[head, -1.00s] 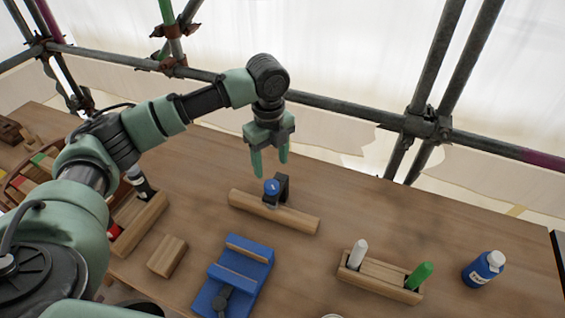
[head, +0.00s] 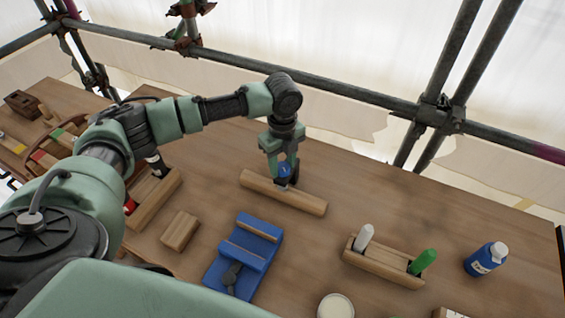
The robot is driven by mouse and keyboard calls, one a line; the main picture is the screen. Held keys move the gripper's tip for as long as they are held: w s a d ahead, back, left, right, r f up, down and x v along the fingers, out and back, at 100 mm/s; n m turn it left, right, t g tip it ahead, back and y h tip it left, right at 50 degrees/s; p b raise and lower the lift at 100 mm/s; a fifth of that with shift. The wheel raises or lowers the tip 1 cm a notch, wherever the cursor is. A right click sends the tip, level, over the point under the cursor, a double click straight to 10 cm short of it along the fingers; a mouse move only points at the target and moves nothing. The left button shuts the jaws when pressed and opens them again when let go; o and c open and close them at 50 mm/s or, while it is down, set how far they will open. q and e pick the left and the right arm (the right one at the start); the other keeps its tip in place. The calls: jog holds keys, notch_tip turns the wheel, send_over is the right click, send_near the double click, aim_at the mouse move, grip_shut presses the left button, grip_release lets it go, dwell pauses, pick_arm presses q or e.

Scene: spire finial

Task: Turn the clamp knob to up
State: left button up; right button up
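The clamp has a blue knob (head: 284,170) and a dark body. It sits on a long wooden block (head: 308,202) in the middle of the workbench. My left gripper (head: 283,172) points down over the clamp, with its green fingers at either side of the knob. The gripper and fingers hide much of the clamp's dark frame. Whether the fingers touch the knob, and which way the knob's mark points, is too small to tell. My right gripper is out of view.
A blue vise-like fixture (head: 262,227) stands in front. A wooden holder (head: 380,267) with white and green markers and a blue bottle (head: 486,259) stand to the right. A small wood block (head: 180,231) lies left. Scaffold poles (head: 340,95) run behind the bench.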

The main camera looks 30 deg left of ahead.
pick_arm(q)
grip_shut()
jog(key=shift+r+n+p, duration=0.15)
jog(key=shift+n+p, duration=0.45)
jog(key=shift+p, duration=0.4)
jog(key=n+p, duration=0.4)
jog(key=shift+r+p, duration=0.1)
jog(key=shift+p, duration=0.3)
jog(key=shift+n+p, duration=0.7)
jog(key=shift+n, duration=0.3)
jog(key=shift+n+p, duration=0.5)
jog(key=shift+n, duration=0.4)
jog(key=n, duration=0.2)
jog(key=shift+f+n, duration=0.2)
jog(key=shift+n, duration=0.2)
jog(key=n, duration=0.4)
jog(key=shift+n, duration=0.3)
jog(key=n, duration=1.3)
jog(key=shift+d+n, duration=0.1)
jog(key=shift+n, duration=0.2)
jog(key=n, duration=0.7)
jog(key=shift+w, duration=0.1)
jog(key=n, duration=0.6)
jog(key=shift+n, duration=0.3)
jog(key=n, duration=0.3)
jog(key=shift+n, duration=1.7)
